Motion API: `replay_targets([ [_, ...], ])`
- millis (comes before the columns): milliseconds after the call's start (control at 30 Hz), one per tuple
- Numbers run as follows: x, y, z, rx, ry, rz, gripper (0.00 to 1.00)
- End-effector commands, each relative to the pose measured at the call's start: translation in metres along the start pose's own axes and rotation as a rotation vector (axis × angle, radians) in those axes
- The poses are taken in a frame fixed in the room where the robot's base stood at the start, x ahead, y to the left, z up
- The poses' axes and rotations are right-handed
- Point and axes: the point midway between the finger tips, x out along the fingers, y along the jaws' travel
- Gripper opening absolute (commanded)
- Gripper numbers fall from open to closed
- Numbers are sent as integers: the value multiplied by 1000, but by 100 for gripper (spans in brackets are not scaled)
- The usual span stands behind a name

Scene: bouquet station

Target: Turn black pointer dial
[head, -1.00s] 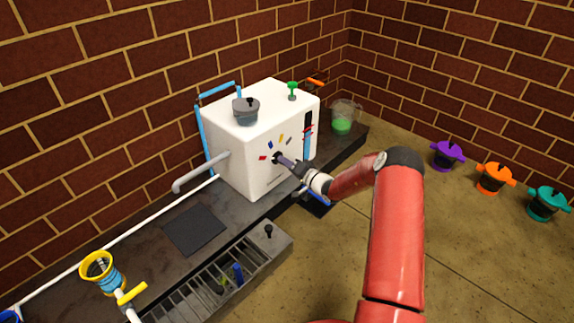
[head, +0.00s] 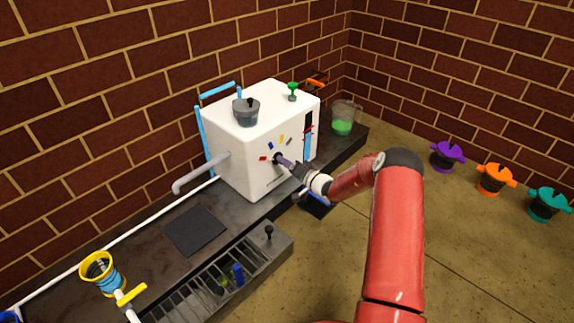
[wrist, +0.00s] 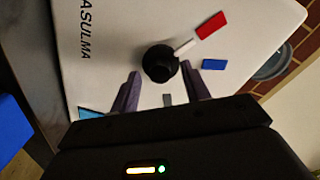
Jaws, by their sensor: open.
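The black pointer dial (wrist: 158,63) is on the front face of the white machine (wrist: 115,35), with a white pointer directed toward a red mark (wrist: 212,25). A blue mark (wrist: 213,64) and a grey mark (wrist: 167,99) lie around it. My gripper (wrist: 160,72) is open, with one purple-grey finger on each side of the dial's near edge. I cannot tell whether the fingers touch it. In the head view my gripper (head: 285,162) reaches the front of the white machine (head: 240,165) and partly hides the dial there.
A grey pipe (head: 200,175) sticks out left of the machine. A grey pot (head: 246,112) sits on top of it. The dark counter (head: 150,240) holds a yellow-rimmed funnel (head: 98,267). A jug with green liquid (head: 342,122) stands at right. Purple, orange and teal pots stand along the right side.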

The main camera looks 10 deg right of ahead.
Motion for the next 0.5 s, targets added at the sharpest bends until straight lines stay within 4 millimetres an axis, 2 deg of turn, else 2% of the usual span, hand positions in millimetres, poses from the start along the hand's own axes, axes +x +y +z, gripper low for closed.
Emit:
replay_targets([
  [167,-11,0,-1,0,1,2,46],
  [500,-66,0,-1,0,0,2,46],
])
